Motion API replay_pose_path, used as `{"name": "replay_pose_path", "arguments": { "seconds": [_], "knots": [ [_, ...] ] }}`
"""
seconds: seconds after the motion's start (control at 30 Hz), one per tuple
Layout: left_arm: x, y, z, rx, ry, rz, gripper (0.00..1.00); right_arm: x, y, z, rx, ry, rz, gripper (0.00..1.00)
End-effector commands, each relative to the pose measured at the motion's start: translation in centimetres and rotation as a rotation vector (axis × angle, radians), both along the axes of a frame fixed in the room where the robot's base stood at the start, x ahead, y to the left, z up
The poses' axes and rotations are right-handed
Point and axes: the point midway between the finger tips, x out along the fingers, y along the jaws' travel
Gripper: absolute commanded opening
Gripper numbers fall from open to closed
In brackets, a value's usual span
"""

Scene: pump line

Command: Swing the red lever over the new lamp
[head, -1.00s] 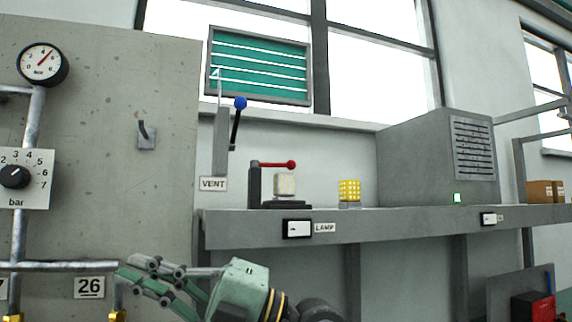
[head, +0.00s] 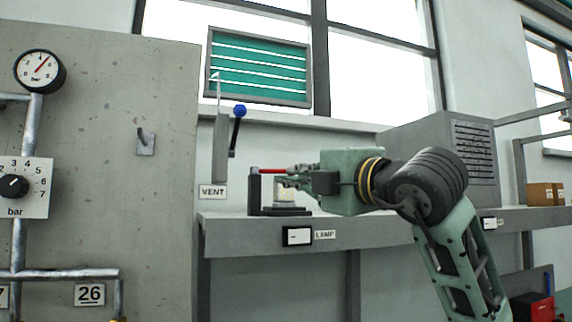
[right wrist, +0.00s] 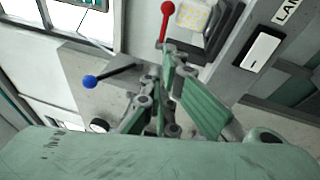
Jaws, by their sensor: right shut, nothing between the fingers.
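The red lever (head: 271,171) lies level from the top of its dark post, pointing right over the pale lamp block (head: 285,192) on its dark base. My right gripper (head: 287,177) is shut and empty, with its fingertips at the lever's right end; they hide its red ball in the head view. In the right wrist view the red lever (right wrist: 164,25) shows with its ball, just beyond the fingers (right wrist: 170,75). I cannot tell whether they touch it. A pale yellowish block (right wrist: 194,17) shows beside it. My left gripper is not in view.
A blue-knobbed vent lever (head: 238,128) stands up at the left of the shelf (head: 350,233). A lamp switch (head: 298,236) is on the shelf front. A grey louvred box (head: 470,150) stands behind my right arm. A concrete panel with gauge and pipes is at left.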

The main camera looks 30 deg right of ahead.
Motion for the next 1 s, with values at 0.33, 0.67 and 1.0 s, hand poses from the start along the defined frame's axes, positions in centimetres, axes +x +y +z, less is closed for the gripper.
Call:
{"name": "replay_pose_path", "arguments": {
  "seconds": [0.33, 0.67, 1.0],
  "knots": [
    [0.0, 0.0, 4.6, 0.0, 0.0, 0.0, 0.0, 6.5, -1.1, 1.5, 0.0, 0.004, -0.003, 0.0],
    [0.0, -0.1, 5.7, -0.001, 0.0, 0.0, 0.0, 8.0, -2.4, 1.5, 0.0, 0.0, 0.002, 0.0],
    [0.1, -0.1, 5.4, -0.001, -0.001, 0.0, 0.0, 7.9, -2.7, 1.3, 0.0, 0.001, 0.004, 0.0]
  ]
}}
